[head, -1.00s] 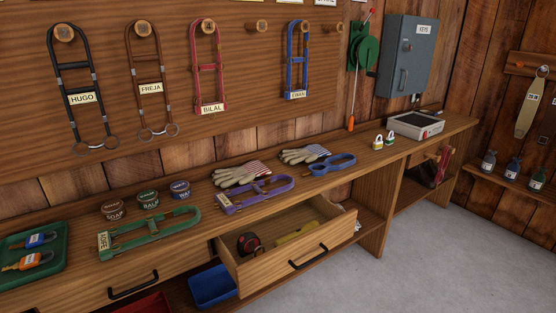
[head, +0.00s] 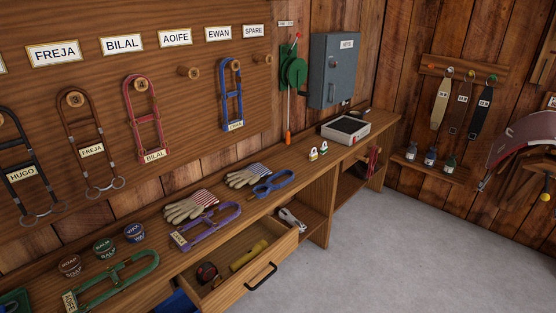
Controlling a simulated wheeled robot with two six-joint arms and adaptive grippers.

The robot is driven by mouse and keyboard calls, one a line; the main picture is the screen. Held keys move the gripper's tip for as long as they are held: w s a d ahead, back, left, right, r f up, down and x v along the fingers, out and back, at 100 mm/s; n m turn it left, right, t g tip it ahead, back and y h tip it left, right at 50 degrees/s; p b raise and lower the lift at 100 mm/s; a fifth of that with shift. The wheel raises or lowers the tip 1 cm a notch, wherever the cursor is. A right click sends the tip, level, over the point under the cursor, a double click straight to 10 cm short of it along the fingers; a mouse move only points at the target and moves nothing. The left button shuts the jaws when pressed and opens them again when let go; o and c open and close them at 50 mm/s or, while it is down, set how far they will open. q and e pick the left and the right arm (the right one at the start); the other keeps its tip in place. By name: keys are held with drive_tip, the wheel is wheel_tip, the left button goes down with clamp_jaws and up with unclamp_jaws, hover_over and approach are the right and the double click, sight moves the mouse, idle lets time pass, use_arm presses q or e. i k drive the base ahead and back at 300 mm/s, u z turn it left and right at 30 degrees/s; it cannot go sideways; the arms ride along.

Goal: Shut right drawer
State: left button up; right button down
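The right drawer (head: 272,281) stands pulled out from under the bench, its front towards the lower middle of the head view. Its dark bar handle (head: 262,276) is on the front panel. Nothing touches the drawer front. Neither of my grippers shows in the head view.
The wooden bench top (head: 310,167) holds a green halter (head: 112,283), a purple halter (head: 207,227), gloves (head: 190,206), blue halter-like item (head: 268,186) and several tins. A blue bin (head: 175,302) is below. Grey floor (head: 380,260) in front of the drawer is clear.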

sight(283, 241)
drive_tip(key=u, duration=0.05)
drive_tip(key=k, duration=0.5)
drive_tip(key=z, duration=1.8)
drive_tip(key=i, duration=1.15)
drive_tip(key=u, duration=2.35)
